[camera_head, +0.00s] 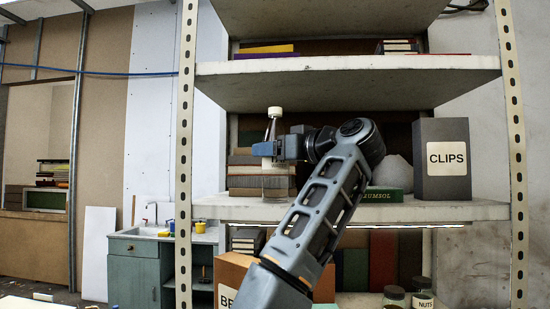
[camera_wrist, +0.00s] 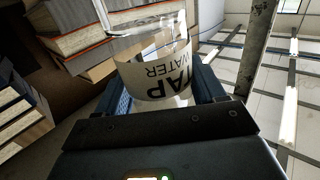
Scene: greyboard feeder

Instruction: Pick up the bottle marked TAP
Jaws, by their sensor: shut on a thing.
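The clear bottle with a white cap (camera_head: 275,112) is upright in front of a stack of books on the middle shelf in the head view. Its white label reads TAP WATER in the wrist view (camera_wrist: 158,72), where it appears upside down. My gripper (camera_head: 268,149) is shut around the bottle's upper part, with the blue fingers on either side of it in the wrist view (camera_wrist: 165,95). The bottle's base is close to the shelf surface; I cannot tell whether it touches. Part of the label is hidden by my gripper in the head view.
The middle shelf (camera_head: 450,211) also holds a dark CLIPS box (camera_head: 445,185), a green book (camera_head: 384,195) and a grey rounded object (camera_head: 394,171). Books (camera_head: 245,181) are stacked behind the bottle. The upper shelf (camera_head: 350,85) is overhead; a perforated post (camera_head: 184,150) stands to the left.

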